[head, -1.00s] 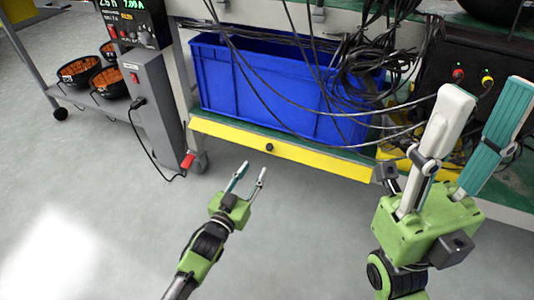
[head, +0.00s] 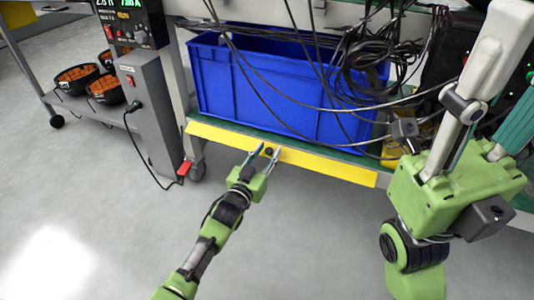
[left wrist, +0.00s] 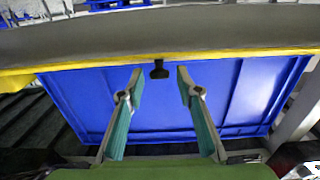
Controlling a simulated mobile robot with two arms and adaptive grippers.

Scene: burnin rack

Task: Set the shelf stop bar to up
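The yellow stop bar (head: 330,170) runs along the front edge of the lower shelf, with the green shelf deck showing just above and behind it. It sits low, not in front of the crate's wall. A small black knob (head: 268,151) is on its front. My left gripper (head: 265,149) is open, its fingertips on either side of the knob. In the left wrist view the dark knob (left wrist: 159,70) shows between the parted fingers (left wrist: 160,78), with visible gaps; contact cannot be seen. My right gripper (head: 508,80) is open and empty at the right, partly cut off.
A blue crate (head: 285,95) stands on the shelf behind the bar. Black cables (head: 365,60) hang over it. The floor in front is clear.

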